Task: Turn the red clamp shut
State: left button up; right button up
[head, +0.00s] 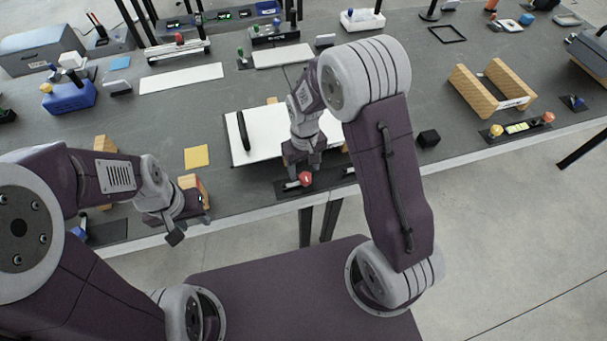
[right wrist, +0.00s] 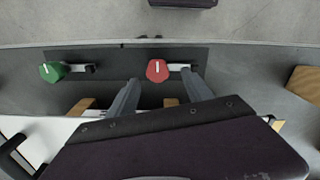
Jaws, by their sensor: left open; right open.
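The red clamp (head: 305,179) sits on a dark plate at the table's front edge. In the right wrist view its red knob (right wrist: 157,71) has a white mark, and a metal bar lies to its right. My right gripper (right wrist: 160,77) is open, with its fingertips on either side of the red knob in that view; I cannot tell whether they touch it. In the head view my right gripper (head: 302,166) is over the clamp. My left gripper (head: 178,226) is open and empty near the table's front edge, well left of the clamp.
A green clamp (right wrist: 52,71) sits on the same plate, left of the red one in the right wrist view. A white board (head: 262,136) with a black handle (head: 243,131) lies behind. A wooden block (head: 194,184) stands by my left gripper.

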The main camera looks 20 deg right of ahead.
aim_at(305, 177)
jog(key=f, duration=0.3)
jog(key=shift+d+f, duration=0.3)
jog(key=shift+f, duration=0.1)
jog(key=shift+a, duration=0.1)
grip_shut()
